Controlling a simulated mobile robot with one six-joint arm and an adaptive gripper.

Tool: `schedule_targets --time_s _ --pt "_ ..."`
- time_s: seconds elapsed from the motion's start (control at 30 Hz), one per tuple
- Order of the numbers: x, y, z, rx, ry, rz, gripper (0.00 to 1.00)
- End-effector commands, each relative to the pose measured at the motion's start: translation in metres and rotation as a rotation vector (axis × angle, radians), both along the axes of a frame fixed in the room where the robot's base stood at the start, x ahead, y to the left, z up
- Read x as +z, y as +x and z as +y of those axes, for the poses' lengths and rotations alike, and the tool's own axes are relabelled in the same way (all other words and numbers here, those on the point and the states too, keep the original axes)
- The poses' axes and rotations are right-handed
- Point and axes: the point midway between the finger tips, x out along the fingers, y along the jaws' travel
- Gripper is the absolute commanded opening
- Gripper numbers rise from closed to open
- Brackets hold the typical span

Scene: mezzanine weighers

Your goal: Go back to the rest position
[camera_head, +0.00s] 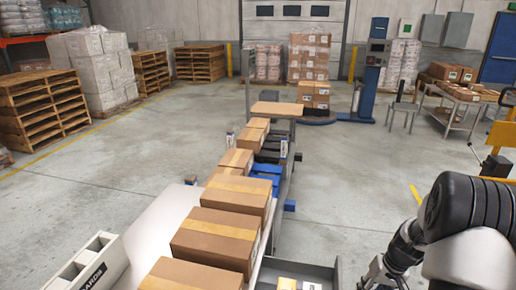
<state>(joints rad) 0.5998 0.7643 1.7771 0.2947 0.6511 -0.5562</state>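My arm comes in at the lower right, bent downward. My gripper (382,276) is dark and sits at the bottom edge, partly cut off by the frame. It is just right of a grey open tray (322,272) and apart from the boxes. I see nothing held in it, but its fingers are too small and cropped to tell whether they are open.
Brown taped cartons (215,237) stand in a line on a conveyor (157,222) running away from me. A white labelled holder (112,266) is at lower left. Pallet stacks (42,105) stand at far left, a worktable (440,112) at far right. Open floor (350,185) lies right of the conveyor.

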Motion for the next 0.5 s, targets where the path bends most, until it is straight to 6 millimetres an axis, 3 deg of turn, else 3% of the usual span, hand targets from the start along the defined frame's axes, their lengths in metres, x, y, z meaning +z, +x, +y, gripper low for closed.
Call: schedule_targets --time_s 0.03,0.2,0.37,0.5 --pt "0.031 0.005 0.014 0.024 -0.019 -0.021 0.33" --pt "0.118 -0.001 0.066 0.078 -0.068 -0.066 0.33" --pt "0.185 -0.027 0.116 0.126 -0.112 -0.114 0.33" --pt "0.230 -0.061 0.156 0.162 -0.146 -0.162 0.33"
